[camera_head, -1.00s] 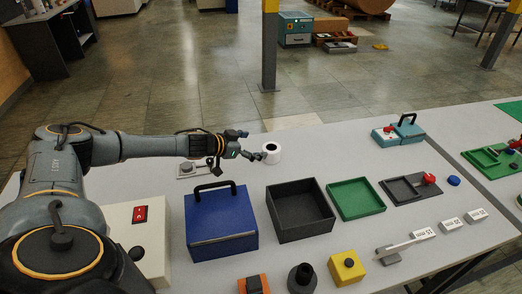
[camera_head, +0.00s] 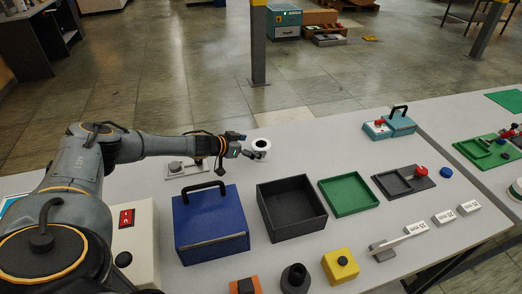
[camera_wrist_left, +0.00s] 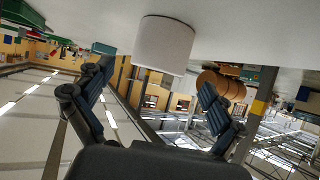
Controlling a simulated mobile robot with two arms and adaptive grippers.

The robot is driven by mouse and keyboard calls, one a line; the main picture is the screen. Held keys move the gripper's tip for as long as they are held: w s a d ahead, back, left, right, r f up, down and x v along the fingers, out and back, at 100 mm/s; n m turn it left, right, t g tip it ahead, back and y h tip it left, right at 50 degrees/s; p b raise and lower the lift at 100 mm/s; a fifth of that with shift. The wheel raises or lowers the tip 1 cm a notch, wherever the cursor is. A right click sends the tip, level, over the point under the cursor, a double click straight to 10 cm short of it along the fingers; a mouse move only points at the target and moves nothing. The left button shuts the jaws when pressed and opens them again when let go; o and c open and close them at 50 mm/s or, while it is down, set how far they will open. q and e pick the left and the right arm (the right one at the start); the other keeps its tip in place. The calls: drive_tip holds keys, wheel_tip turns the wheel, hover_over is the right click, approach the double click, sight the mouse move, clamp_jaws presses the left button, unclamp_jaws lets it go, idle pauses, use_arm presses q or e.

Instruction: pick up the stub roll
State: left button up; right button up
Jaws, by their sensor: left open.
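The stub roll (camera_head: 262,145), a short white cylinder with a dark core hole, stands upright near the table's far edge. In the left wrist view, which looks upside down, the white roll (camera_wrist_left: 165,45) is ahead of the palm, around the middle. My left gripper (camera_head: 250,149) is open, its fingers pointing right at the roll, one overlapping the roll's near side in the picture. In the wrist view the two fingers of the gripper (camera_wrist_left: 155,85) are spread wide to either side of the roll. I cannot tell whether they touch it. My right gripper is out of view.
A blue box with a handle (camera_head: 211,222), a black open bin (camera_head: 292,228) and a green tray (camera_head: 349,197) sit nearer than the roll. A flat plate with a knob (camera_head: 186,168) lies below my forearm. The table right of the roll is clear.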

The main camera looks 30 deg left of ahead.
sight(265, 145)
use_arm(q)
drive_tip(key=shift+x, duration=2.3)
drive_tip(key=shift+r, duration=0.1)
drive_tip(key=shift+r, duration=0.1)
drive_tip(key=c, duration=1.5)
